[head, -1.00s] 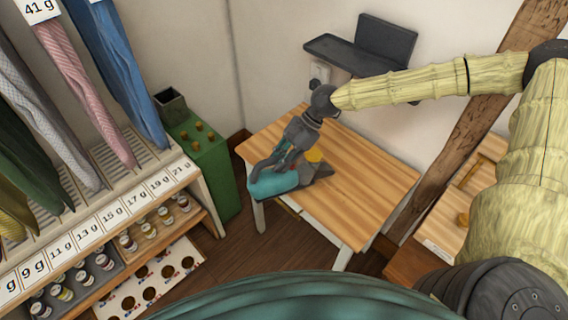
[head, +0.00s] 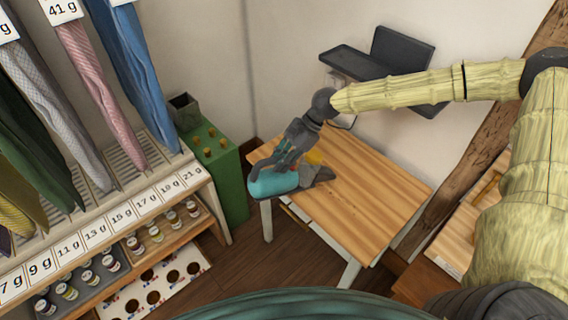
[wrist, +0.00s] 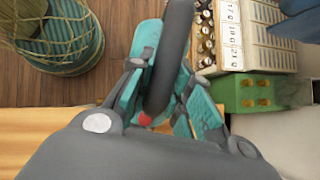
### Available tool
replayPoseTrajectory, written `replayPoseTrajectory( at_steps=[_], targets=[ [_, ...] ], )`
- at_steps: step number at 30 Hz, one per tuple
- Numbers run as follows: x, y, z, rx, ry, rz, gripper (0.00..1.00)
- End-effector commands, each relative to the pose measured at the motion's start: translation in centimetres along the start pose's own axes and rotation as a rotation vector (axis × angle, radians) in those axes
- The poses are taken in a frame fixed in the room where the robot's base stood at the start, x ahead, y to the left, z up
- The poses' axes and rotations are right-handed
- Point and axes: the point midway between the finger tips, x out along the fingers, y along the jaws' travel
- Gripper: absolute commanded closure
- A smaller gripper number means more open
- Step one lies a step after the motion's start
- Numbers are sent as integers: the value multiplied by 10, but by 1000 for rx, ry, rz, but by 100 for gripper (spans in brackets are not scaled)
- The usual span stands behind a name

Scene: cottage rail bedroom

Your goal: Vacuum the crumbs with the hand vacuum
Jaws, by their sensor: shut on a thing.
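The hand vacuum (head: 275,184) has a rounded teal body, a dark grey nozzle and a small yellow part. It is over the left end of the wooden table (head: 375,205), with its teal end at the table's left edge. I cannot tell whether it touches the top. My gripper (head: 284,160) is shut on the vacuum from above. In the wrist view the vacuum's dark handle (wrist: 168,60) runs between the fingers, with teal parts around it. I see no crumbs; the vacuum and gripper hide part of the tabletop.
A green box (head: 222,172) with several knobs stands left of the table. A rack with hanging ties (head: 90,90) and small bottles fills the left. A dark wall shelf (head: 350,62) hangs behind the table. The table's right part is clear.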

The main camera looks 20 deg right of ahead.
Motion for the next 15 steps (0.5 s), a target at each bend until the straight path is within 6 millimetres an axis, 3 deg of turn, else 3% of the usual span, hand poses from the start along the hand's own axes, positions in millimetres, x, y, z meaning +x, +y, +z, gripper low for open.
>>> replayPoseTrajectory(
  at_steps=[15],
  targets=[
    [14,7,22,-1,-1,2,100]
  ],
)
